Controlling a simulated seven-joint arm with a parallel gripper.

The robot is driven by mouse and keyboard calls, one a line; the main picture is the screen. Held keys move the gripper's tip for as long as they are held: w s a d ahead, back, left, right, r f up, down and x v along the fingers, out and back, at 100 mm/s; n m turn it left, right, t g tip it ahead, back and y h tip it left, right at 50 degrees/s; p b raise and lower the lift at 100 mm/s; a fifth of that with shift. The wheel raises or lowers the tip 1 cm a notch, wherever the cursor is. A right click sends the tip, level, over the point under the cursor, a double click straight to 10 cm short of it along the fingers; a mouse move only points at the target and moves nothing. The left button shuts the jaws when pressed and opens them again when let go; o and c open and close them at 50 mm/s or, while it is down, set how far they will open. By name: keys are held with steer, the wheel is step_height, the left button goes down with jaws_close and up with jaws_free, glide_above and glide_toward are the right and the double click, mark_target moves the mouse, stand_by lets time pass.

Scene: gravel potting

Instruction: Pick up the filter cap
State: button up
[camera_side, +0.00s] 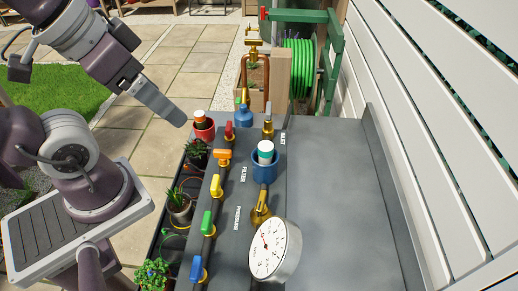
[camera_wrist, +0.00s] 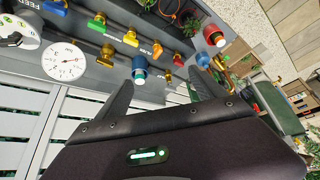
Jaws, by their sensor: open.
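The filter cap appears to be the blue domed piece (camera_side: 244,117) at the far end of the grey bench in the side view. It also shows in the wrist view (camera_wrist: 203,59), beyond the right finger. A blue filter housing (camera_side: 265,171) stands by the FILTER label, with a white and teal cartridge (camera_side: 265,151) showing in its top. The housing also shows in the wrist view (camera_wrist: 139,64). My gripper (camera_side: 181,118) is raised to the left of the cap, apart from it. Its fingers (camera_wrist: 158,92) are spread in the wrist view, with nothing between them.
A red pot (camera_side: 204,131) holding a white-topped cylinder stands left of the cap. Coloured valve handles (camera_side: 217,186) line the bench's left part, with potted plants (camera_side: 180,207) beside them. A pressure gauge (camera_side: 275,250) stands in front. The bench's right part (camera_side: 335,210) is clear.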

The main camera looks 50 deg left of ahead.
steer(key=n+g, duration=0.5)
steer(key=n, duration=1.1)
glide_above(243, 106)
steer(key=d, duration=0.2)
step_height(243, 106, down, 18)
steer(key=a+f, duration=0.1)
steer(key=f+n, duration=0.1)
steer(key=f, duration=0.1)
steer(key=a+f+n, duration=0.1)
steer(key=shift+w+a+f+g, duration=0.25)
steer(key=shift+a+f+g, duration=0.05)
steer(key=shift+f, duration=0.05)
steer(key=f, duration=0.7)
steer(key=shift+s+d+f, duration=0.1)
steer(key=shift+s+d, duration=0.05)
steer(key=shift+d, duration=0.05)
steer(key=c, duration=1.5)
steer(key=shift+o, duration=0.2)
